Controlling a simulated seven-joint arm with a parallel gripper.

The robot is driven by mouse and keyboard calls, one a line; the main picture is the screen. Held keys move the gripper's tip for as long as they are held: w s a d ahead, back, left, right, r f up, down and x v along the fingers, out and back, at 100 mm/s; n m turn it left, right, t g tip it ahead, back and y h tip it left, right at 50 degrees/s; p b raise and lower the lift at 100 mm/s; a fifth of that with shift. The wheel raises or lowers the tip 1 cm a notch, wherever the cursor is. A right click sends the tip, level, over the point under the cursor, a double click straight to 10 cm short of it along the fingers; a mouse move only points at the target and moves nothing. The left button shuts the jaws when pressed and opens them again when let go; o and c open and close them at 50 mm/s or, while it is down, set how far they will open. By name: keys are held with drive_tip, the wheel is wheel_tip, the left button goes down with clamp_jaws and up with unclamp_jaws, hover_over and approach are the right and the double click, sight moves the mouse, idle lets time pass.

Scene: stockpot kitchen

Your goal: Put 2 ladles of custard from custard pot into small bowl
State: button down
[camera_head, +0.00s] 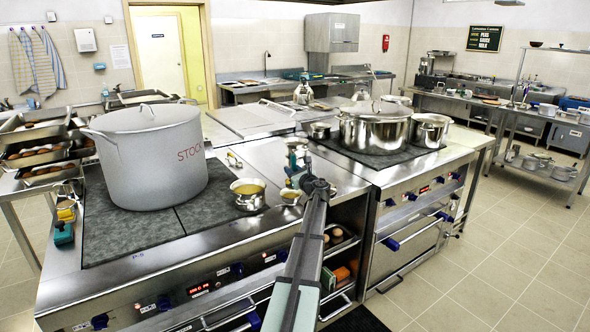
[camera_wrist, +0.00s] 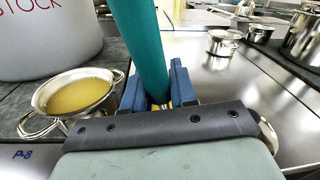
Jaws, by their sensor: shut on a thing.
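The custard pot (camera_head: 248,193) is a small steel pot of yellow custard beside the big stockpot; it also shows at left in the wrist view (camera_wrist: 75,97). My gripper (camera_head: 296,183) is right of this pot, above the steel counter. It is shut on the upright teal handle of the ladle (camera_wrist: 140,45). Under my gripper a small round metal piece with yellow in it (camera_head: 290,197) shows, seemingly the ladle's head. A shiny curved rim (camera_wrist: 268,138) shows at right behind my gripper, perhaps the small bowl; it is mostly hidden.
A large grey stockpot (camera_head: 150,155) stands on the left hob. Steel pots (camera_head: 375,130) stand on the right hob, and a small steel pot (camera_wrist: 223,42) stands farther back. The counter between the hobs is partly clear.

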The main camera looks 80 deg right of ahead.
drive_tip(key=shift+w+a+f+n, duration=1.05)
drive_tip(key=shift+f+n, duration=0.4)
drive_tip(key=shift+n, duration=1.9)
drive_tip(key=shift+w+a+f+n, duration=0.8)
drive_tip(key=shift+w+f+n, duration=0.45)
drive_tip(key=shift+n, duration=2.15)
drive_tip(key=shift+w+a+f+n, duration=0.95)
drive_tip(key=shift+f+n, duration=0.65)
drive_tip(key=shift+n, duration=1.75)
drive_tip(key=shift+r, duration=0.1)
